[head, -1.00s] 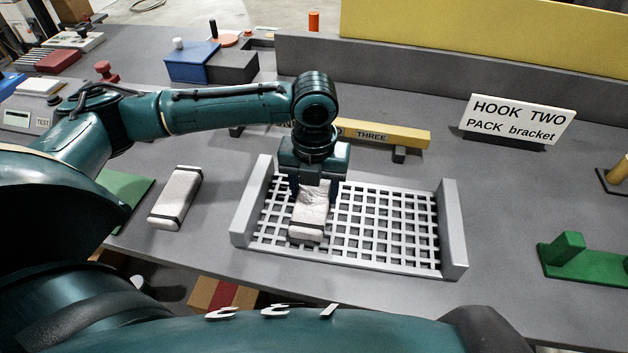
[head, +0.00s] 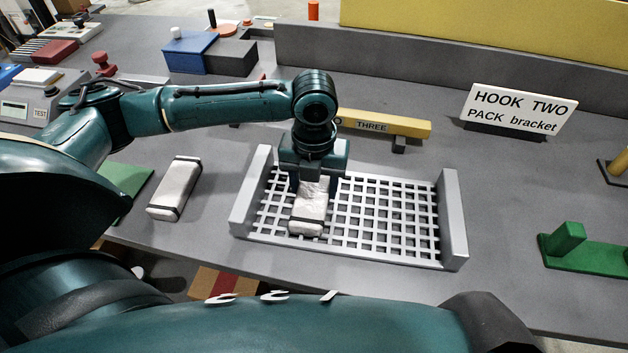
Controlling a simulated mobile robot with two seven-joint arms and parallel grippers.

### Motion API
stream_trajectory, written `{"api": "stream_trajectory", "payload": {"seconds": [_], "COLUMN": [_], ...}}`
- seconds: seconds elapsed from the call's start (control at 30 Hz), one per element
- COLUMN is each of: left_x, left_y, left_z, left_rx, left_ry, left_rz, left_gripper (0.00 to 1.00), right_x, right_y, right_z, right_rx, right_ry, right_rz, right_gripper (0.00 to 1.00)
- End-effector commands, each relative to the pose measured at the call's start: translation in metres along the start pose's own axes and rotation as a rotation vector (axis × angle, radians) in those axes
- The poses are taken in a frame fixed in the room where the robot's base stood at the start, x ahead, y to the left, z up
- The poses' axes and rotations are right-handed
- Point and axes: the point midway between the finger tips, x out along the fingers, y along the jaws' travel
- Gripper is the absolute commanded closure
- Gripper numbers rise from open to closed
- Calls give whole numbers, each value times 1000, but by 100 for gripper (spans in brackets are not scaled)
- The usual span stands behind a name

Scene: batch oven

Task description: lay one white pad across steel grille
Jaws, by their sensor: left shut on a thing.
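The steel grille (head: 390,218) is a light grey lattice with a raised wall at its left and right ends, on the grey table. One white pad (head: 310,208) with a dark band at its near end is over the grille's left half. My left gripper (head: 316,184) points down and is shut on this pad's far part. I cannot tell whether the pad touches the lattice. A second white pad (head: 176,186) with dark bands lies on the table left of the grille. My right gripper does not show.
A yellow bar (head: 385,124) lies behind the grille. A sign (head: 518,112) reading HOOK TWO PACK bracket stands at the back right. A green block (head: 580,252) is at the right, and a blue box (head: 190,52) at the back left.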

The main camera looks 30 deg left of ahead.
Motion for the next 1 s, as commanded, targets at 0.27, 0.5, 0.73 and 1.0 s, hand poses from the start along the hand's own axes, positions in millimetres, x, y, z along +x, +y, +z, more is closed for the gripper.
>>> {"api": "stream_trajectory", "payload": {"seconds": [0.27,0.5,0.73,1.0], "left_x": [5,6,6,4], "left_y": [0,0,0,0], "left_z": [0,0,0,0], "left_rx": [1,1,0,0], "left_ry": [0,0,0,-1], "left_rz": [0,0,0,-1], "left_gripper": [68,37,21,21], "right_x": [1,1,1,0], "right_y": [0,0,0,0], "right_z": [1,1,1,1], "right_rx": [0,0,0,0], "right_ry": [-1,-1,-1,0], "right_rz": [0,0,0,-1], "right_gripper": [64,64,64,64]}}
